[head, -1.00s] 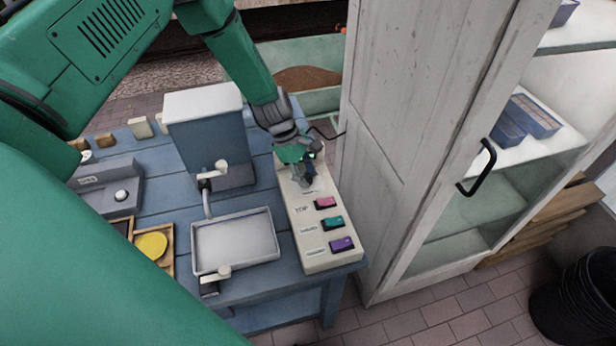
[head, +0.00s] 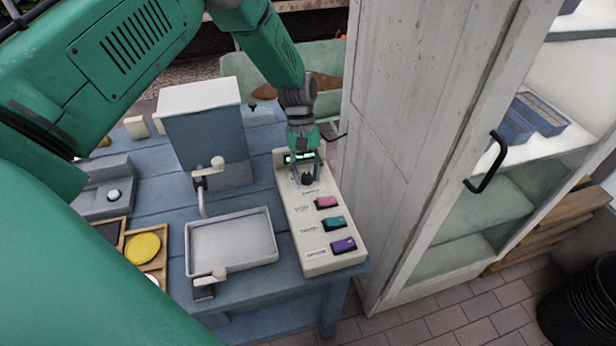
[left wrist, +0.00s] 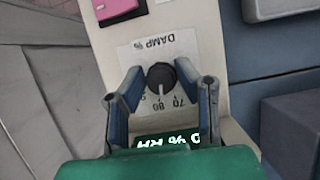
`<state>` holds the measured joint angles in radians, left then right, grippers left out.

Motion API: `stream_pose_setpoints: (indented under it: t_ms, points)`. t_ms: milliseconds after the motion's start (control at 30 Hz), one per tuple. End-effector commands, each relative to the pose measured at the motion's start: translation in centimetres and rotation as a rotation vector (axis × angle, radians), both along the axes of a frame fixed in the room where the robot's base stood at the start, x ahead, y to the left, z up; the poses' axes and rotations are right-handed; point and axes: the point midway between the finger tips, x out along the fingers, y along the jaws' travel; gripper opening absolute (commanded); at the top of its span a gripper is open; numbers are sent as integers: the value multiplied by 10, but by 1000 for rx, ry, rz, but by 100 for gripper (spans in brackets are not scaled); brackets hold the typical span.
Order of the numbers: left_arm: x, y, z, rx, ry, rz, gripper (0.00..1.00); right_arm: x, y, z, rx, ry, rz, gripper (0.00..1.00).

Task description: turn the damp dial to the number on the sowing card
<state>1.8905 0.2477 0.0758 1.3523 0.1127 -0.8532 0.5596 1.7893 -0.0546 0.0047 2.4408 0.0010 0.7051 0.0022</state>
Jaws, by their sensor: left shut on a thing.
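The damp dial (left wrist: 161,80) is a black knob with a pale pointer line on a cream panel (head: 287,215). In the left wrist view it sits under the label "DAMP %". Its pointer faces the printed numbers near 80; the exact reading is hard to tell. My left gripper (head: 306,178) has come down over the dial at the panel's far end, its two fingers on either side, shut on it. A lit green readout (left wrist: 180,142) is partly hidden by the gripper; "0 % RH" shows. I cannot make out a sowing card. My right gripper is out of view.
Pink (head: 327,202), teal (head: 333,223) and purple (head: 343,245) switches line the panel's near part. A grey tray (head: 232,243) and a blue box with a tap (head: 205,130) stand left. A white cabinet (head: 400,130) stands close on the right.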

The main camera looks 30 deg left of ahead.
Motion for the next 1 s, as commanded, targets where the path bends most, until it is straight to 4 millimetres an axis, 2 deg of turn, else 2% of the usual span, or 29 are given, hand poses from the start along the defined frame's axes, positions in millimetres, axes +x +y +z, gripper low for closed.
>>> stream_pose_setpoints:
  t_ms: [400,933,967,1000]
  points:
    - [5,3,0,8,-13,-170,0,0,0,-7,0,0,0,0]
    - [5,2,1,7,-14,-188,0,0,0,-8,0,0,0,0]
    - [5,2,1,6,-13,-188,38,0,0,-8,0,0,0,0]
    - [5,1,1,7,-12,-189,48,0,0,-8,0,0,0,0]
